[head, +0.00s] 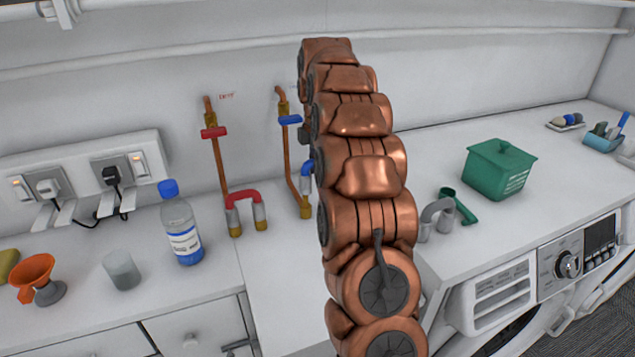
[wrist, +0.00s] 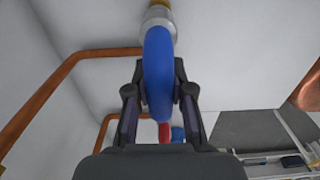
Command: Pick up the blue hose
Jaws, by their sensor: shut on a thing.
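The blue hose (head: 306,170) is at the wall behind my copper-coloured arm, which hides most of it in the head view. In the wrist view the blue hose (wrist: 158,50) runs down between the two dark fingers of my gripper (wrist: 159,72), which is shut on it. A grey metal fitting (wrist: 157,19) is at the hose's upper end in that view. My gripper is hidden behind the arm in the head view. Whether the hose's other end touches anything cannot be told.
A red hose (head: 243,194) stands left of the blue one, below copper pipes with red (head: 213,132) and blue (head: 290,119) handles. A bottle (head: 180,228), a grey cup (head: 122,270) and an orange funnel (head: 33,272) stand left. A green box (head: 497,175) stands right.

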